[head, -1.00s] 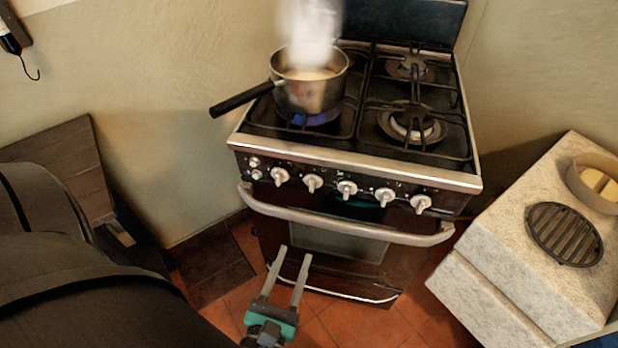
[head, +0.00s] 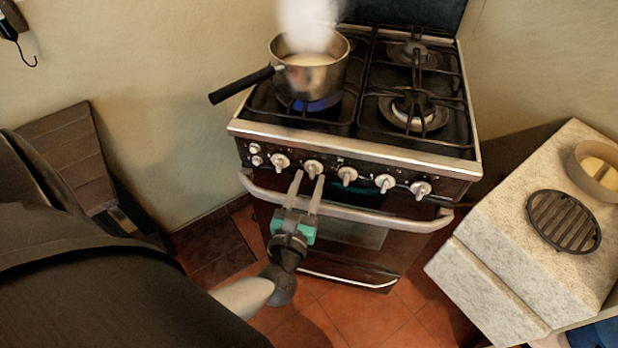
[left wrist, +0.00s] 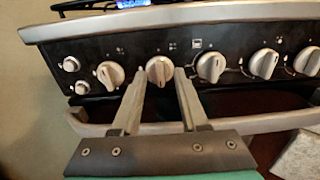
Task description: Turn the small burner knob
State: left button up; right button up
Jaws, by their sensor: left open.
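The stove front (head: 400,205) carries a row of several pale knobs. The second large knob from the left (head: 313,167) sits just beyond my left gripper (head: 308,176). In the left wrist view this knob (left wrist: 159,69) shows between the two open fingertips (left wrist: 161,73), and nothing is held. I cannot tell whether a finger touches it. Its neighbours are the leftmost large knob (head: 280,163) and the middle knob (head: 347,176). Which knob is the small burner's cannot be told from the markings. My right gripper is not in view.
A steaming pot (head: 300,80) stands over a blue flame on the left burner, its black handle (head: 240,86) jutting left. The oven handle bar (head: 400,220) runs below the knobs, close to my gripper. A stone counter (head: 500,255) with a round grate (head: 563,221) stands right.

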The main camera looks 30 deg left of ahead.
pick_arm(q)
jog(key=shift+w+a, duration=0.25)
jog(key=shift+w, duration=0.3)
grip_shut()
